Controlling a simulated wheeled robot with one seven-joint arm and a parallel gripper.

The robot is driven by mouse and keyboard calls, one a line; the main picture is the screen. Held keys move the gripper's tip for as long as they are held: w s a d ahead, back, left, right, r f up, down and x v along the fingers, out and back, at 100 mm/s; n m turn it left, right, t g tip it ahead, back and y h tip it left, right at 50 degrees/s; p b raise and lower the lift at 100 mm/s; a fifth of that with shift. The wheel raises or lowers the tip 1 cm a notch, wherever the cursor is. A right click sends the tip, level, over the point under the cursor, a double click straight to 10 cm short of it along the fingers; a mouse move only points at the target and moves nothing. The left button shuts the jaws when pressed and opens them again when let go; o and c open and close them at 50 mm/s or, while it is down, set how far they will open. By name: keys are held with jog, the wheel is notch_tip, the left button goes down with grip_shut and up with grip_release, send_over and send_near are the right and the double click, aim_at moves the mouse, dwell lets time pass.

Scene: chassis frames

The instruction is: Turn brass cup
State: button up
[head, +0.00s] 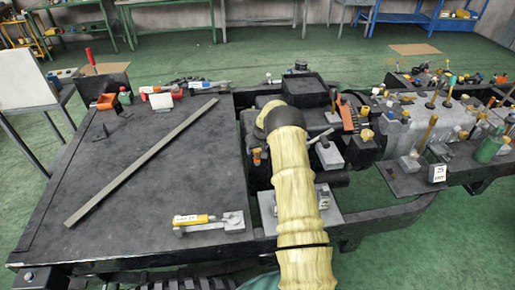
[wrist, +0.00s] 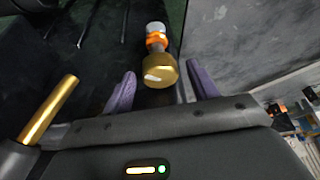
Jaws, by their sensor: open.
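The brass cup (wrist: 160,73) shows in the wrist view as a short gold cylinder with a pale glint. An orange ring (wrist: 156,40) and a whitish end piece lie in line beyond it. My gripper (wrist: 161,69) is open, with one purple finger on each side of the cup. A gap shows on both sides, so the fingers look clear of it. In the head view my yellow-sleeved arm reaches over the machine and hides my gripper. I cannot pick out the cup there with certainty.
A brass rod (wrist: 48,109) stands left of my gripper in the wrist view. In the head view, a dark flat deck (head: 150,170) with a long grey bar (head: 140,163) lies left. A yellow-handled tool (head: 195,219) rests near its front edge. Handles and blocks crowd the right.

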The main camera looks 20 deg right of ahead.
jog(key=c, duration=1)
jog(key=shift+f+m+b, duration=0.1)
jog(key=shift+m+b, duration=0.35)
jog(key=shift+m, duration=0.05)
jog(key=shift+a+m+h+b, duration=0.1)
jog(key=shift+m+h+b, duration=0.7)
jog(key=shift+m, duration=0.4)
jog(key=shift+m+g+h+b, duration=0.6)
jog(key=shift+m+b, duration=0.55)
jog(key=shift+m, duration=1.05)
jog(key=o, duration=1)
